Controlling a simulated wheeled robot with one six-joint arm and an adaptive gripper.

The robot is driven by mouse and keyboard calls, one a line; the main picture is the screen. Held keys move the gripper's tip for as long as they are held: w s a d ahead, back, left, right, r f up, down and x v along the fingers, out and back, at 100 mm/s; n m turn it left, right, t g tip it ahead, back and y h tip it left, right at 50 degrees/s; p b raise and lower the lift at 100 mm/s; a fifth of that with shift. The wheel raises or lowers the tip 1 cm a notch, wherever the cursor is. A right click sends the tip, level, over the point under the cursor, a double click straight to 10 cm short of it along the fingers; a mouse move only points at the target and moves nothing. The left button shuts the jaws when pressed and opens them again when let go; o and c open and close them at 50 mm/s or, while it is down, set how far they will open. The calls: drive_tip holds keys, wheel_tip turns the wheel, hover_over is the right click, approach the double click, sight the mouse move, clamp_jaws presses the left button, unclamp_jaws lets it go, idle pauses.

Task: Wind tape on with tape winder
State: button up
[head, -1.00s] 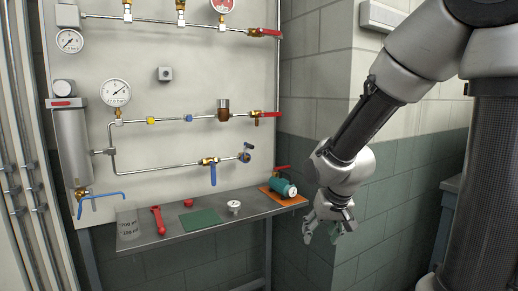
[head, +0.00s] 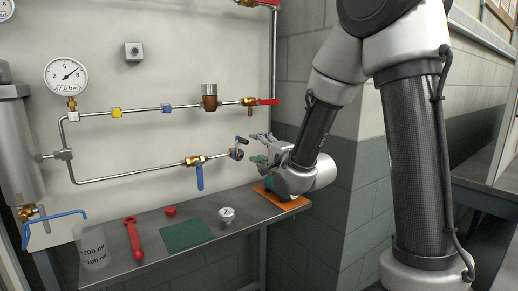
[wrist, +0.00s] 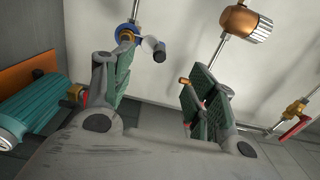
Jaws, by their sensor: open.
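A winder-like fitting with a blue ring and a dark crank handle (head: 238,153) sits at the right end of the lower pipe; I take it for the tape winder. In the wrist view, its blue ring and handle (wrist: 128,32) show beyond the left finger. My gripper (head: 261,149) is open just right of it, its fingers toward the panel. In the wrist view, the gripper's green-padded fingers (wrist: 160,92) stand wide apart. A thin copper-coloured piece (wrist: 187,83) shows by the right finger; I cannot tell what it belongs to. No tape can be made out.
The teal pump on an orange mat (head: 290,202) is partly hidden below my gripper. The bench holds a green mat (head: 187,235), red wrench (head: 133,238), red cap (head: 170,211), small gauge (head: 226,214) and clear beaker (head: 93,248). A blue-handled valve (head: 200,176) hangs left of the winder.

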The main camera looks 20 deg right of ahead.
sight(247, 143)
drive_tip(key=x, duration=0.9)
drive_tip(key=shift+w+f, duration=0.1)
drive_tip(key=shift+w, duration=0.05)
drive_tip(key=shift+c, duration=0.8)
clamp_jaws()
